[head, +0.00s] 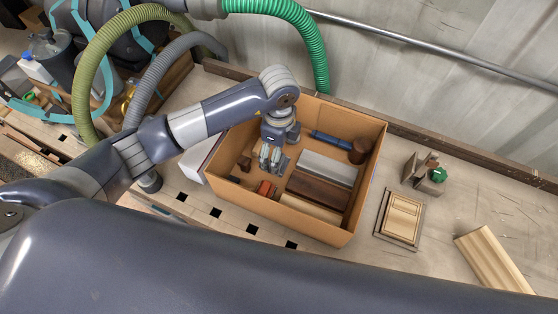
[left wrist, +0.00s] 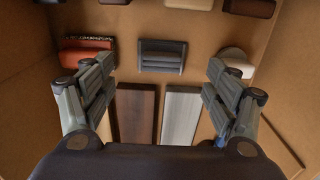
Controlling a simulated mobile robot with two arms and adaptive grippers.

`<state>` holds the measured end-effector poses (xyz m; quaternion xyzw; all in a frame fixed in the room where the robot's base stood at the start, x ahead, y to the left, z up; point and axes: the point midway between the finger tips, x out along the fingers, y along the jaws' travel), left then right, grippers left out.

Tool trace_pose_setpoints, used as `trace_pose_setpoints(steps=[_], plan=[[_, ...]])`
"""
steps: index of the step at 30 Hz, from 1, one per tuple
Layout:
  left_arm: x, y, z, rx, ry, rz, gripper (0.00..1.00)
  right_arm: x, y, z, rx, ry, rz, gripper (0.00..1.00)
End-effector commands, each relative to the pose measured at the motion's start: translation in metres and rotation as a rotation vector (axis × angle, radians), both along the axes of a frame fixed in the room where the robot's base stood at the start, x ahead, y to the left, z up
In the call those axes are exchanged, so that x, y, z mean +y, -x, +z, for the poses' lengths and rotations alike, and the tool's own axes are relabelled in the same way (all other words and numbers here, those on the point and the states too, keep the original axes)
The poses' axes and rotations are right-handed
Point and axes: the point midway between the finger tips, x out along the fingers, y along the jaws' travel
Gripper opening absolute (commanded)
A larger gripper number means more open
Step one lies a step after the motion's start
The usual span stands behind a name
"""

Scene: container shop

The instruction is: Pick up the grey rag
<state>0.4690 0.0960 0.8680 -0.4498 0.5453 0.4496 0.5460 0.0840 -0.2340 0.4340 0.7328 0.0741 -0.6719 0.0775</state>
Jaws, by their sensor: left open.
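The grey rag (left wrist: 162,56) looks like a dark grey folded bundle on the floor of the cardboard box (head: 290,208). In the left wrist view it lies at upper centre, beyond and between my fingertips. My left gripper (head: 270,157) reaches down inside the box. In the left wrist view the gripper (left wrist: 145,90) is open, its fingers wide apart with nothing held between them. In the head view the gripper crowds the rag, and I cannot clearly separate the two. My right gripper is not in view.
An orange-red brush (left wrist: 88,55) lies left of the rag and a pale rounded thing (left wrist: 237,60) right of it. A dark brown block (head: 318,189) and a light grey block (head: 328,167) lie nearby. The box walls surround them. A framed wooden panel (head: 402,218) lies outside.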

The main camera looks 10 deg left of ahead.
Motion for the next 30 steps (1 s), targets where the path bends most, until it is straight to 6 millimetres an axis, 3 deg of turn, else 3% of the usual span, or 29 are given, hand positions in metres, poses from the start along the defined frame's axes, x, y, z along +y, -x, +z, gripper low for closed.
trace_pose_setpoints(steps=[10,19,25,30], plan=[[0.000,-0.001,-0.044,0.002,0.000,0.000,0.80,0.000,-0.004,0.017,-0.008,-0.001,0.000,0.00],[0.000,-0.002,-0.051,0.000,0.001,-0.001,0.80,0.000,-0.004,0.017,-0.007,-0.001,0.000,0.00],[0.000,-0.002,-0.050,0.000,0.001,-0.001,0.36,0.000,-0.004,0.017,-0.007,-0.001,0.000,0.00],[0.000,-0.002,-0.050,0.001,0.000,-0.001,0.36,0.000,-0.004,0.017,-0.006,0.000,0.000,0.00]])
